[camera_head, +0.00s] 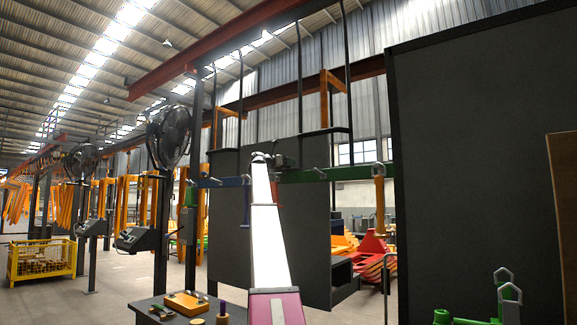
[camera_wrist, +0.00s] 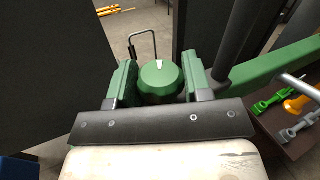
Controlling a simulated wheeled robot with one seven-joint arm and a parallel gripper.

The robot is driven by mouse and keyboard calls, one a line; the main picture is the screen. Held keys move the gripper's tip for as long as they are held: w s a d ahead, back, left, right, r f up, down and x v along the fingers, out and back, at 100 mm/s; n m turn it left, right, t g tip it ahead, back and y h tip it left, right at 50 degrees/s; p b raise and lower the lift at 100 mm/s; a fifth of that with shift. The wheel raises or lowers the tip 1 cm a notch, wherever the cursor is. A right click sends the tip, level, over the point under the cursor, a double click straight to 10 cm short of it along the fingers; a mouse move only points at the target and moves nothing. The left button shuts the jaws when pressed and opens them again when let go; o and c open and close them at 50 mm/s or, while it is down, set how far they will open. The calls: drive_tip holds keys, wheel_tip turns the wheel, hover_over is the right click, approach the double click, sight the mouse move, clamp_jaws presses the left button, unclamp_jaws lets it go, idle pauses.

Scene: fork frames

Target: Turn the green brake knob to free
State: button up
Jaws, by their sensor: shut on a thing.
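The green brake knob (camera_wrist: 160,88) shows in the wrist view as a round cap with a pale pointer mark on its top, toward the far edge. My gripper (camera_wrist: 158,62) has one finger on each side of the knob and is shut on it. The knob's lower side is hidden behind the dark gripper bar. In the head view, my gripper (camera_head: 280,161) is at the far end of my arm, near the green beam (camera_head: 335,174). The knob itself cannot be made out there. I see no readable "free" label.
The green beam (camera_wrist: 277,66) runs right of my gripper in the wrist view, beside a dark upright post (camera_wrist: 238,42). A dark panel (camera_head: 470,180) stands close on the right in the head view. A dark table with an orange block (camera_head: 186,303) is low at left.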

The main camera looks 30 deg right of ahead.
drive_tip(key=o, duration=0.9)
drive_tip(key=a, duration=1)
drive_tip(key=shift+a, duration=0.4)
drive_tip(key=shift+f, duration=0.1)
